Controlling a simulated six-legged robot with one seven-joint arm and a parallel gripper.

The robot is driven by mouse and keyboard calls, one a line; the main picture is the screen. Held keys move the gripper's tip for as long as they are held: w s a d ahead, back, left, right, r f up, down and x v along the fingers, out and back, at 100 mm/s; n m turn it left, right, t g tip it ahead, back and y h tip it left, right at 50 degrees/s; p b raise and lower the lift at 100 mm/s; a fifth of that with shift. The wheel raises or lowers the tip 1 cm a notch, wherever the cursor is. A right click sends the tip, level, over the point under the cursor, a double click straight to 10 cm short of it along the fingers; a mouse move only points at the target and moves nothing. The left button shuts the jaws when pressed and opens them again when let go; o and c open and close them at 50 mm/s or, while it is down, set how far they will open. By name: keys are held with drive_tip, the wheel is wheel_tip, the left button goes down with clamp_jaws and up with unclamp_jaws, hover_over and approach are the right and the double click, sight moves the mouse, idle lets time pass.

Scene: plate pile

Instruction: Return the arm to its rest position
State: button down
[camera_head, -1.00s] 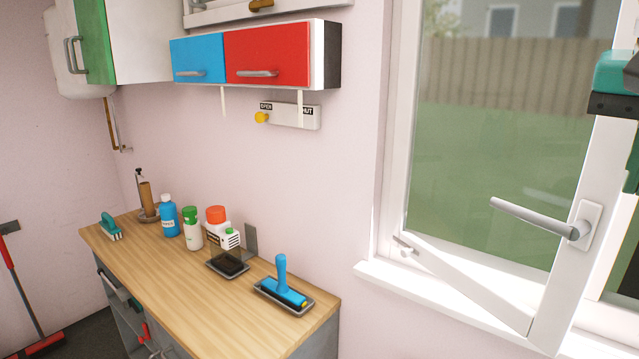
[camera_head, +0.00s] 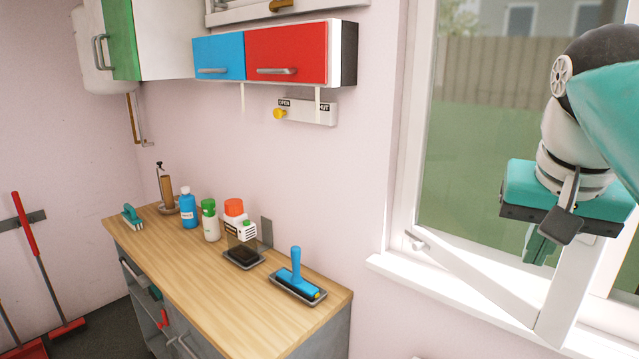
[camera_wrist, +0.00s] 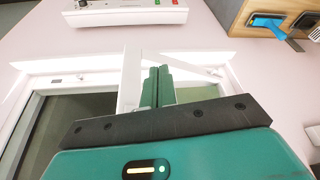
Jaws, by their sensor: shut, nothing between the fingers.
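My gripper (camera_head: 541,249) is at the right of the head view, in front of the open window.
The window sash (camera_head: 480,292) stands angled into the room over the sill (camera_head: 400,275). Red and blue wall cupboards (camera_head: 285,55) hang above.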

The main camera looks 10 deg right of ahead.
drive_tip(key=a+f+n, duration=0.2)
drive_tip(key=a+f, duration=0.2)
drive_tip(key=f, duration=0.4)
drive_tip(key=s+a+f+n+t+y, duration=0.1)
drive_tip(key=a+f+n, duration=0.1)
drive_tip(key=a+f, duration=0.3)
drive_tip(key=s+a+f+n+t+y, duration=0.1)
drive_tip(key=a+f, duration=0.4)
drive_tip(key=f, duration=0.6)
drive_tip(key=shift+n, duration=0.8)
drive_tip(key=shift+s, duration=0.1)
drive_tip(key=shift+d, duration=0.25)
